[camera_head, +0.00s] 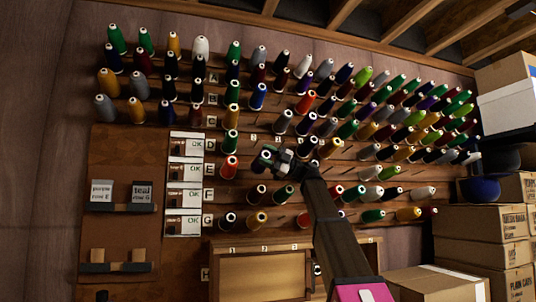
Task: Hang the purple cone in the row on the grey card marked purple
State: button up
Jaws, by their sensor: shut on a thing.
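A grey card marked "purple row E" (101,191) stands on a small ledge on the brown board at the left, beside a card marked "teal row G" (142,191). My gripper (274,158) is in front of the thread wall, right of the orange-red cone (230,168) near the row E label (210,170). It is shut on a small thread cone (265,156), seen nearly end-on with a pale top. The cone's colour is too dark and small to tell surely. Whether it touches a peg is hidden.
Rows of coloured cones fill the wall, lettered down the left, with OK cards (193,172) beside several rows. Bare pegs show around my gripper. A wooden frame (262,275) is below; cardboard boxes (495,222) are stacked at the right.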

jog(key=shift+w+a+f, duration=0.15)
jog(key=shift+w+a, duration=0.1)
jog(key=shift+w, duration=0.6)
jog(key=shift+w+a+f, duration=0.2)
jog(key=shift+w+a, duration=0.05)
jog(key=shift+w, duration=0.65)
jog(key=shift+w+a+f, duration=0.15)
jog(key=shift+w+a, duration=0.1)
jog(key=shift+w, duration=0.6)
jog(key=shift+f, duration=0.3)
jog(key=o, duration=1.3)
